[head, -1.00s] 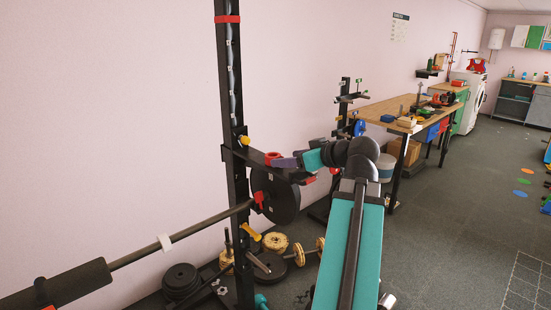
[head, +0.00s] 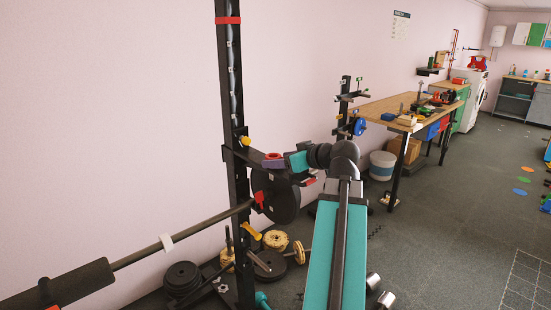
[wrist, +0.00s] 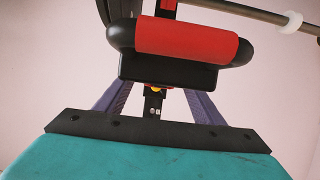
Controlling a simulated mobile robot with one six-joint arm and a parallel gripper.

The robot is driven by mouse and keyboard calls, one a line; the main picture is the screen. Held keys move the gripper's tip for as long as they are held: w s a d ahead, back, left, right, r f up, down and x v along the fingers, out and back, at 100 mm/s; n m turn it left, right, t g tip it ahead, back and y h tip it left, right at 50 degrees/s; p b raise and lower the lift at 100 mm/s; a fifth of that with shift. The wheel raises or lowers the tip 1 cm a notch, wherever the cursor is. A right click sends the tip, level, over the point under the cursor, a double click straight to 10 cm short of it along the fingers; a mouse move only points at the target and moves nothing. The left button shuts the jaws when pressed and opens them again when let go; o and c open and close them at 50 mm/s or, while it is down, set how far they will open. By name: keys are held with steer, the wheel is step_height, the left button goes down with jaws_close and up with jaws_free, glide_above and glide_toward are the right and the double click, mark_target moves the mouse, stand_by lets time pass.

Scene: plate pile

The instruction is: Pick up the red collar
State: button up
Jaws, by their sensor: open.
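The red collar (head: 272,155) sits at the black arm of the rack upright in the head view. In the wrist view a red cylinder (wrist: 187,40), apparently this collar, lies across a black holder (wrist: 170,70) with raised ends. My gripper (head: 274,163) is open, its purple fingers at the collar in the head view. In the wrist view my gripper (wrist: 155,92) reaches up from its black bar with the fingers apart. The black holder hides the fingertips, so I cannot tell whether they touch the collar.
The black rack upright (head: 237,120) stands close to my gripper. Below it are a black weight plate (head: 285,200) and a long barbell (head: 205,228). Small plates and dumbbells lie on the floor. A wooden workbench (head: 385,106) stands beyond.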

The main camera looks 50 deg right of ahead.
stand_by(0.6)
steer(key=c, duration=1.2)
steer(key=shift+r, duration=0.15)
steer(key=shift+w+r+b, duration=0.1)
steer(key=shift+r+b, duration=0.4)
steer(key=shift+r, duration=0.85)
steer(key=shift+s+d+r, duration=0.2)
steer(key=shift+s+r, duration=0.05)
steer(key=shift+s+d+r+b, duration=0.25)
steer(key=shift+s+d+b, duration=0.6)
steer(key=shift+s, duration=1.5)
steer(key=shift+s+d+r+b, duration=0.25)
steer(key=shift+s+d, duration=1.05)
steer(key=shift+s, duration=1.05)
steer(key=shift+s+d+r+b, duration=0.4)
steer(key=shift+s+d, duration=0.7)
steer(key=shift+s, duration=1.25)
steer(key=shift+f, duration=0.15)
